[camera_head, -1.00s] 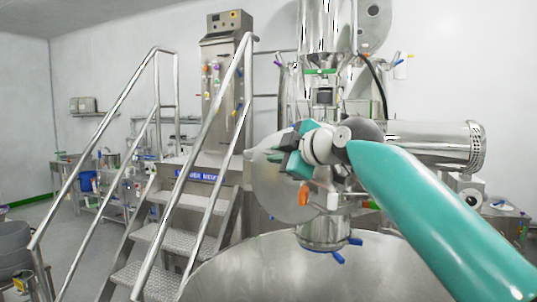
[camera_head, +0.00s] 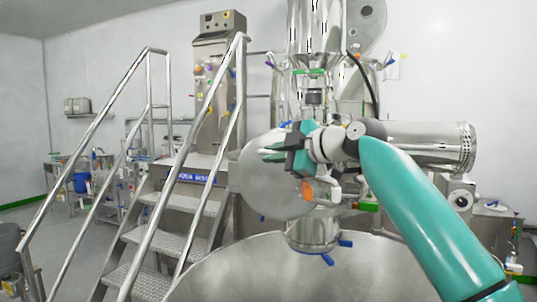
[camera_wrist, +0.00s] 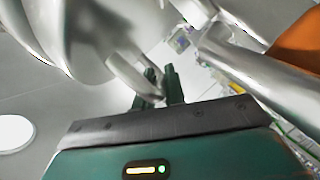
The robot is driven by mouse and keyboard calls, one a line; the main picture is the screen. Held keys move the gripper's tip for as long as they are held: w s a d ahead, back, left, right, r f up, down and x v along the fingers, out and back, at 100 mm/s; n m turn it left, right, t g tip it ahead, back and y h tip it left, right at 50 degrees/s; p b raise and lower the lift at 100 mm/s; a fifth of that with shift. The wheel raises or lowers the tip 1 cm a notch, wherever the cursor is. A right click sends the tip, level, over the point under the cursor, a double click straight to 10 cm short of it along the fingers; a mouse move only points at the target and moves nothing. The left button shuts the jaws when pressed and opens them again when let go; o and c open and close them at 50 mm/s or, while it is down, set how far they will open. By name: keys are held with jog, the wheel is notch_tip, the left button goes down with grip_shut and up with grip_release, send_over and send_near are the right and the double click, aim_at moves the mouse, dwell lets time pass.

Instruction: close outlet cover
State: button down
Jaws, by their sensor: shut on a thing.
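The outlet cover (camera_head: 266,178) is a round, shiny steel disc standing open, left of the machine's outlet in the head view. My gripper (camera_head: 276,152) is at the disc's upper right part. In the wrist view the two dark green fingers of my gripper (camera_wrist: 158,88) are closed around a thin steel bar (camera_wrist: 133,80), which seems to be the cover's handle. A curved steel surface (camera_wrist: 85,35), likely the cover, fills the upper left there. The outlet itself is mostly hidden behind my arm in the head view.
A large steel bowl (camera_head: 290,275) is below the outlet. Steel stairs with rails (camera_head: 165,220) stand to the left. A horizontal steel cylinder (camera_head: 440,146) is at the right. An orange part (camera_wrist: 298,45) is close by in the wrist view.

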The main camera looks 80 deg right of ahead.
jog(key=shift+r, duration=0.15)
dwell(0.4)
jog(key=c, duration=1.5)
grip_release()
jog(key=shift+d, duration=0.15)
jog(key=v, duration=1.4)
